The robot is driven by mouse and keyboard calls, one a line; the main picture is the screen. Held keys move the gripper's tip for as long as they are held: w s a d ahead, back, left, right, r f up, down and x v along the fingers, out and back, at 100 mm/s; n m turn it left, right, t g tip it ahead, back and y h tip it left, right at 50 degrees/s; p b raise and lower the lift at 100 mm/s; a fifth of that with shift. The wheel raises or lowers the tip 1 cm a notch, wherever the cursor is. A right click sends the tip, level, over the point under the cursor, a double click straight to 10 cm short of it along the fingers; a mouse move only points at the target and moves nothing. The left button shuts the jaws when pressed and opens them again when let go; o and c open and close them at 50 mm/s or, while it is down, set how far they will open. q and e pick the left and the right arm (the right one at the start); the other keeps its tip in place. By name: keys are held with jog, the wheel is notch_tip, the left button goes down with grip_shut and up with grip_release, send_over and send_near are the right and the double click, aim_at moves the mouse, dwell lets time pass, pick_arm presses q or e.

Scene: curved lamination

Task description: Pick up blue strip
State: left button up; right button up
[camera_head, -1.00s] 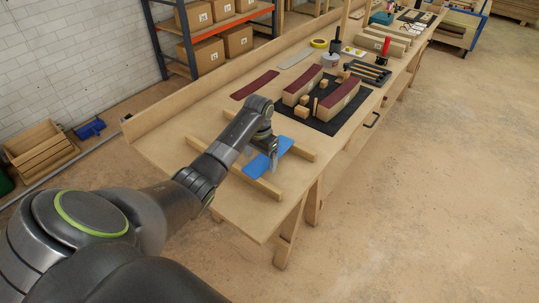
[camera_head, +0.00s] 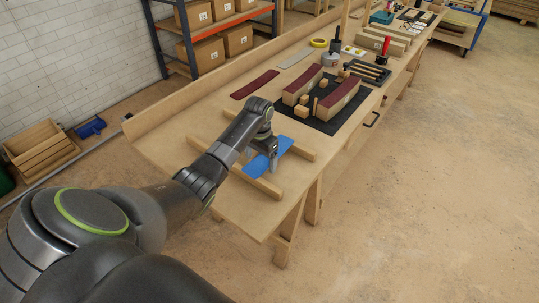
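The blue strip (camera_head: 284,145) lies across two wooden rails on the near part of the workbench. My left gripper (camera_head: 262,160) is right over the middle of the strip, pointing down, with its fingers apart and one near each long edge. The gripper and wrist hide the strip's middle. I cannot tell whether the fingers touch the strip. My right gripper is not in view.
The rails (camera_head: 263,186) lie on the workbench (camera_head: 180,147). Beyond are a dark red strip (camera_head: 254,84), a grey strip (camera_head: 295,55) and a black mat (camera_head: 325,126) with curved forms (camera_head: 339,98). The bench's near right corner is clear.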

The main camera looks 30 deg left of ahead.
pick_arm(q)
jog(key=c, duration=1)
